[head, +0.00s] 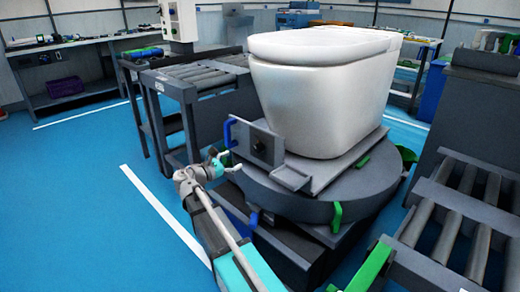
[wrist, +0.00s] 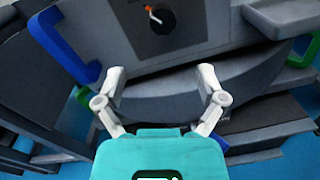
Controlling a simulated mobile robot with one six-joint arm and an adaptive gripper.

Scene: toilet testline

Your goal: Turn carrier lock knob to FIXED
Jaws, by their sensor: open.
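The carrier lock knob (head: 259,147) is a dark round knob on a grey panel at the front of the carrier under the white toilet (head: 320,90). In the wrist view the knob (wrist: 158,19) shows at the top, with a white pointer line and a small orange-red mark at its upper left; no lettering is readable. My gripper (head: 220,160) is in front and to the left of the panel in the head view. In the wrist view my gripper (wrist: 163,78) has its two pale fingers apart, with nothing between them, below the knob and not touching it.
A blue handle (head: 229,131) stands at the panel's left edge. A grey ledge (head: 291,177) juts out to its right. The round turntable (head: 300,203) with green handles lies below. Roller conveyors stand left (head: 199,81) and right (head: 450,225). Blue floor is open at left.

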